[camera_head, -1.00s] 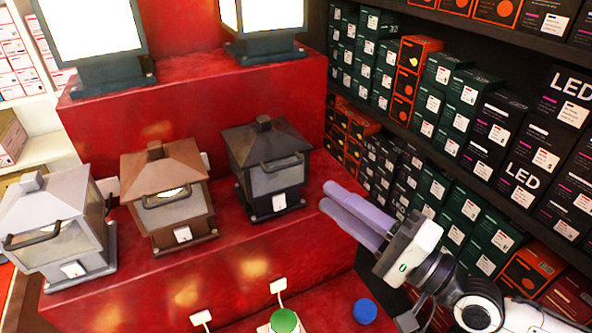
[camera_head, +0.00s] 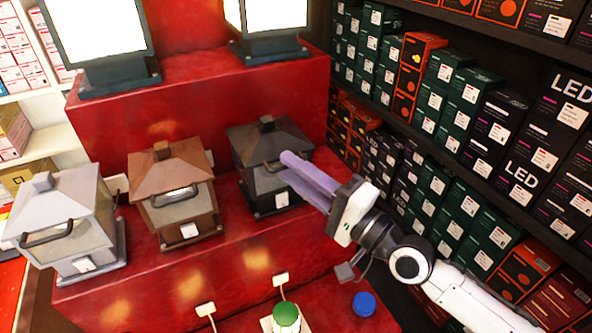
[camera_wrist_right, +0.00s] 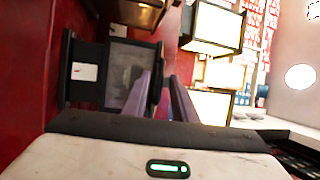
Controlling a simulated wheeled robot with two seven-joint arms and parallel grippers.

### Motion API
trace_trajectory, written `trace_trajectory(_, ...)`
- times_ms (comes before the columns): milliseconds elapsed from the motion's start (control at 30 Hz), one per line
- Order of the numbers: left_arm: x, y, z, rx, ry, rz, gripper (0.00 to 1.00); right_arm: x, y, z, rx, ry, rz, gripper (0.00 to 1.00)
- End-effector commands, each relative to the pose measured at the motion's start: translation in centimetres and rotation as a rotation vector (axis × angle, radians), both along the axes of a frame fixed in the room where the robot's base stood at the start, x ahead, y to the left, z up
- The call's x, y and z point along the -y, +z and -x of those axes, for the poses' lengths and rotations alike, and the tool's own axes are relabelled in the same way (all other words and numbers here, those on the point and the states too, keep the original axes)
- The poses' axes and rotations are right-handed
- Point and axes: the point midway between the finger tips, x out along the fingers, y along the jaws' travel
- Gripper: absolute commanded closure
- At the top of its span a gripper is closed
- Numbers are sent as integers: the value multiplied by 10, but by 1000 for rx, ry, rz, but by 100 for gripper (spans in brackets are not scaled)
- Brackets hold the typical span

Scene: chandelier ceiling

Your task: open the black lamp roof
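The black lamp (camera_head: 262,185) stands on the red step, right of the brown and grey lamps. Its dark sloped roof (camera_head: 268,142) with a small top knob looks closed. A black handle (camera_head: 262,168) is at its front. My right gripper (camera_head: 287,168) reaches in from the right, its purple fingertips at the handle and partly hiding it. In the right wrist view the two fingers (camera_wrist_right: 166,80) are apart, with the handle (camera_wrist_right: 157,78) around the gap between them. I cannot tell whether they touch it. My left gripper is not in view.
A brown lamp (camera_head: 173,200) and a grey lamp (camera_head: 68,225) stand to the left on the same step. Lit lamps (camera_head: 100,75) stand on the step above. Shelves of boxes (camera_head: 455,110) line the right side. A green button (camera_head: 286,314) and a blue one (camera_head: 364,304) are below.

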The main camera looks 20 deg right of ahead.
Motion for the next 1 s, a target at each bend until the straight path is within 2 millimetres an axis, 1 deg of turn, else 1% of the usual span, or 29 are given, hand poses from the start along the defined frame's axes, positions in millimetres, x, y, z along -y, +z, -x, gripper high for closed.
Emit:
trace_trajectory(33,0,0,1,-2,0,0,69,0,0,0,0,0,0,82)
trace_trajectory(133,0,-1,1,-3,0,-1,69,0,0,0,0,0,0,98)
trace_trajectory(167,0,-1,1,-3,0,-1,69,0,0,0,0,0,0,100)
trace_trajectory(1000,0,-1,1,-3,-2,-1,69,1,0,0,-1,0,1,100)
